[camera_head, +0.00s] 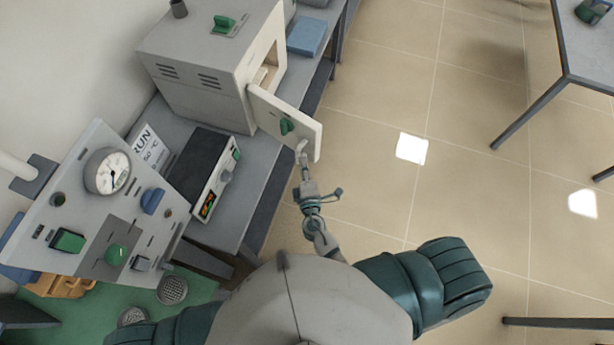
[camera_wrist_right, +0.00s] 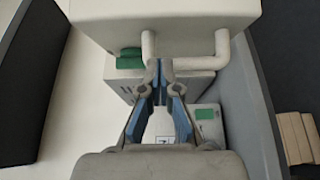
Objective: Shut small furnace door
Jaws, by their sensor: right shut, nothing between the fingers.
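The small furnace (camera_head: 205,75) is a light grey box on the bench, with its front opening uncovered. Its pale door (camera_head: 272,113) stands swung open toward the floor side and carries a green part (camera_head: 287,126). My right gripper (camera_head: 303,158) is at the lower edge of the door, by its pale handle (camera_head: 300,147). In the right wrist view, the door (camera_wrist_right: 165,18) fills the top, with a bent handle (camera_wrist_right: 222,48) below. The right gripper (camera_wrist_right: 160,68) is shut and empty, its tips close to the handle's left post; contact is unclear. My left gripper is out of view.
A black control box (camera_head: 203,172) with a lit display stands on the bench beside the furnace. A sloped panel with a gauge (camera_head: 107,171) is at the left. A blue block (camera_head: 306,36) lies beyond the furnace. Tiled floor (camera_head: 390,130) is clear to the right.

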